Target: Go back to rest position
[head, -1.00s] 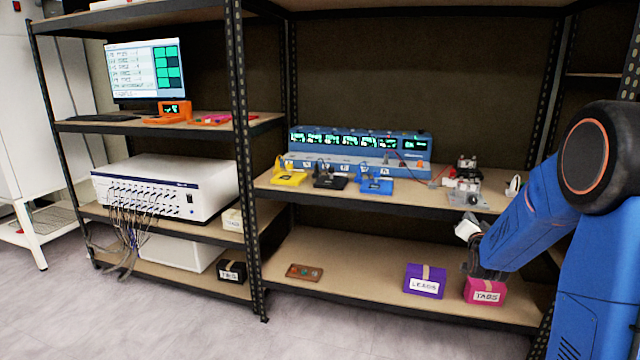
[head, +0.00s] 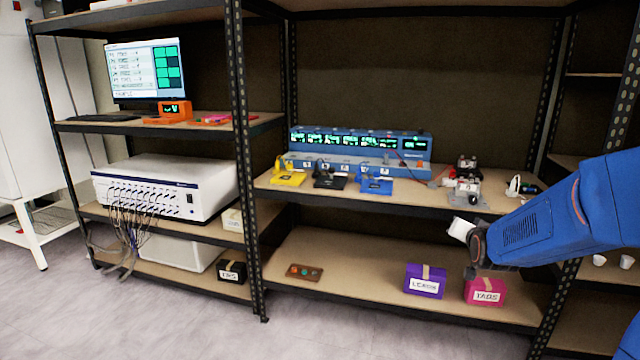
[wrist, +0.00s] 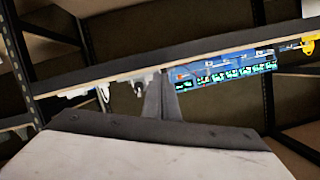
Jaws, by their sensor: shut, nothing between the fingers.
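My arm comes in from the right edge in the head view. My gripper (head: 470,272) hangs in front of the right shelf unit, above the pink TABS box, and nothing shows in it. A white part of my wrist shows at its upper left. In the wrist view a large pale surface with a dark edge fills the bottom, and a dark finger (wrist: 163,100) stands up from it. Behind it are a shelf edge and the blue instrument (wrist: 225,68), which also shows in the head view (head: 355,145).
The lower shelf holds a purple LEADS box (head: 425,281), a pink TABS box (head: 486,291) and a brown tray (head: 304,272). Yellow, black and blue devices stand on the middle shelf (head: 440,200). A perforated post (head: 560,310) stands close to my arm. Floor at the lower left is clear.

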